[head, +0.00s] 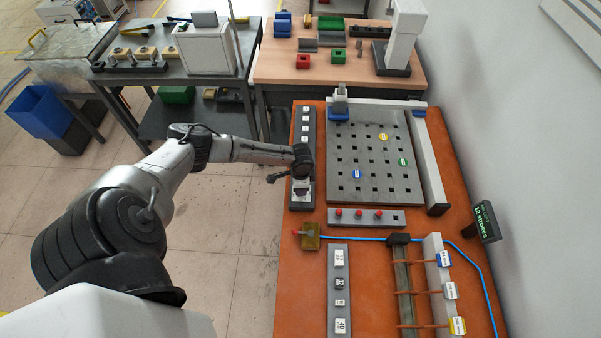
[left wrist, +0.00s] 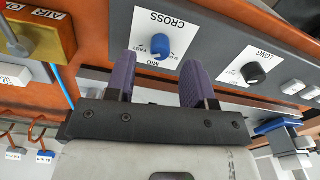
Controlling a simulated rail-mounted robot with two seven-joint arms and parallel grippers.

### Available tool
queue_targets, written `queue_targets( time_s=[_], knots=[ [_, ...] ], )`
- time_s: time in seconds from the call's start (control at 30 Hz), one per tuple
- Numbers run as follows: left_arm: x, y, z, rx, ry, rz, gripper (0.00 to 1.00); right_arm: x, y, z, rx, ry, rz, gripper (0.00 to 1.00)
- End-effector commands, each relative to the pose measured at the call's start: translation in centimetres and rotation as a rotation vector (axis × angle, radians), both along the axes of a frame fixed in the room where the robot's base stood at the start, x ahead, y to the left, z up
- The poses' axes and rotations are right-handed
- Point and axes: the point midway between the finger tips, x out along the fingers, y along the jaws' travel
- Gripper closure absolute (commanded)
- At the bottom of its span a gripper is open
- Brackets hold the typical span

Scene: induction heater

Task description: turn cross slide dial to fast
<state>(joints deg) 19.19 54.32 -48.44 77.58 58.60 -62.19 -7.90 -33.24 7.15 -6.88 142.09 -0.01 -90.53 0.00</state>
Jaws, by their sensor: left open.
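The cross slide dial (left wrist: 159,47) is a blue knob on a white plate marked CROSS, with MID, FAST and a partly hidden third label around it. I cannot tell which label its pointer faces. My left gripper (left wrist: 160,66) is open, with one purple finger on each side of the dial in the left wrist view; contact cannot be made out. In the head view my left gripper (head: 301,178) is over the near end of the grey control strip (head: 296,203), and the arm hides the dial. My right gripper is not in view.
A black LONG dial (left wrist: 253,72) sits beside the CROSS plate. A brass air box (head: 310,236) with a red knob is nearby. A perforated plate (head: 374,160) and a strip with red buttons (head: 386,213) lie to the right. The grey floor at left is open.

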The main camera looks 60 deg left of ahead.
Motion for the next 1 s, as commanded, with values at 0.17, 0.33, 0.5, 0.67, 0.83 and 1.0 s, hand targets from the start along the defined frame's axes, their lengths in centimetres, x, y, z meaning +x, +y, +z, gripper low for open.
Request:
queue_targets(
  time_s=[0.17,0.33,0.5,0.67,0.83,1.0],
  knots=[
    [0.0,0.1,3.8,0.002,-0.002,-0.002,0.51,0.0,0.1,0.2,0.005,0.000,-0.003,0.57],
    [0.0,0.0,6.8,0.000,-0.001,-0.002,0.51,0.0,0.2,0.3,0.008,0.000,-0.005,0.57],
    [0.0,0.0,9.0,0.001,0.000,-0.001,0.51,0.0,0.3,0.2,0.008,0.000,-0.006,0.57],
    [0.0,0.0,10.1,0.000,-0.001,-0.001,0.51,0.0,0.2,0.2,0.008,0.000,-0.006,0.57],
    [0.0,0.0,10.5,0.000,0.001,0.000,0.51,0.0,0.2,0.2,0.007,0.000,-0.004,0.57],
    [0.0,0.0,10.5,0.000,0.000,0.000,0.51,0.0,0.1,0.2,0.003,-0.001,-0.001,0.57]
  ],
)
